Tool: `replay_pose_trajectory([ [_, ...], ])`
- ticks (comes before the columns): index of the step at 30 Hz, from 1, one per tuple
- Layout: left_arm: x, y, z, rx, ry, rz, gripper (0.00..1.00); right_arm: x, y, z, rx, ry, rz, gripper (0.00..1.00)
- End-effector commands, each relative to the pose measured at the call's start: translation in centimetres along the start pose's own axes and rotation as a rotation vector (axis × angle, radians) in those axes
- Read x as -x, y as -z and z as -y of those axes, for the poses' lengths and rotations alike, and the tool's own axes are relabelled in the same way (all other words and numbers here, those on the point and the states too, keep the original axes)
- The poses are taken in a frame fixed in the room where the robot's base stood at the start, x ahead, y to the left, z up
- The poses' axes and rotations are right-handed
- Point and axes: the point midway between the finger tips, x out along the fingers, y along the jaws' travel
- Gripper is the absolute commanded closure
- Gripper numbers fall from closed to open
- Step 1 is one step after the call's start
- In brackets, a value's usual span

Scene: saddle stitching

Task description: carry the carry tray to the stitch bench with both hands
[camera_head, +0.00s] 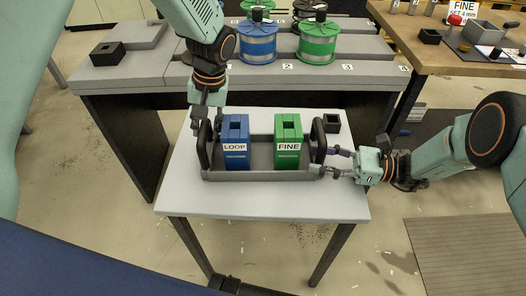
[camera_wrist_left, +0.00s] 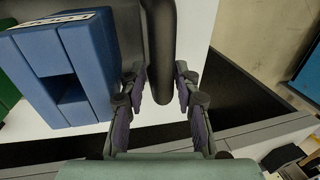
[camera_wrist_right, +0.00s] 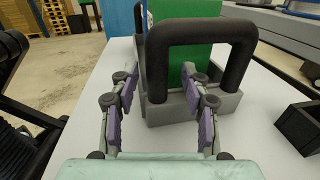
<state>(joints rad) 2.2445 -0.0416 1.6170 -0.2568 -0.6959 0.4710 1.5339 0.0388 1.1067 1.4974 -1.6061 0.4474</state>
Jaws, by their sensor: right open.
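The grey carry tray (camera_head: 260,172) sits on a small light table and holds a blue box marked LOOP (camera_head: 236,142) and a green box marked FINE (camera_head: 287,142). Black handles rise at its left end (camera_head: 204,145) and right end (camera_head: 318,140). My left gripper (camera_head: 207,122) is above the left handle; in the left wrist view its open fingers flank the black handle bar (camera_wrist_left: 161,60), with gaps visible. My right gripper (camera_head: 332,163) is open beside the right handle. In the right wrist view one post of that handle (camera_wrist_right: 156,75) appears between its fingers, apart from them.
A small black open box (camera_head: 331,123) stands on the small table (camera_head: 330,200) behind the right handle. Behind it is a long grey bench (camera_head: 350,72) with blue and green spools (camera_head: 318,45). A wooden table (camera_head: 460,58) stands at the back right. The small table's front is clear.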

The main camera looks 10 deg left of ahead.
Motion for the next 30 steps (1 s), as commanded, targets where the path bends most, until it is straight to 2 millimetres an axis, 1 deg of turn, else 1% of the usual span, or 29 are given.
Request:
replay_pose_trajectory([
  [8,-0.07,-0.01,0.03,0.001,-0.001,0.0,0.69,-0.11,-0.01,-0.03,0.0,0.0,0.0,0.53],
  [19,-0.06,0.01,0.0,0.0,-0.001,-0.001,1.0,-0.09,0.0,-0.03,0.0,0.0,0.0,0.85],
  [24,-0.04,0.01,0.02,0.0,0.0,-0.001,1.0,-0.09,-0.01,-0.04,0.0,-0.001,0.0,0.99],
  [30,-0.01,0.01,0.03,0.0,0.0,-0.001,1.0,-0.08,-0.02,-0.03,0.0,0.0,0.0,1.0],
])
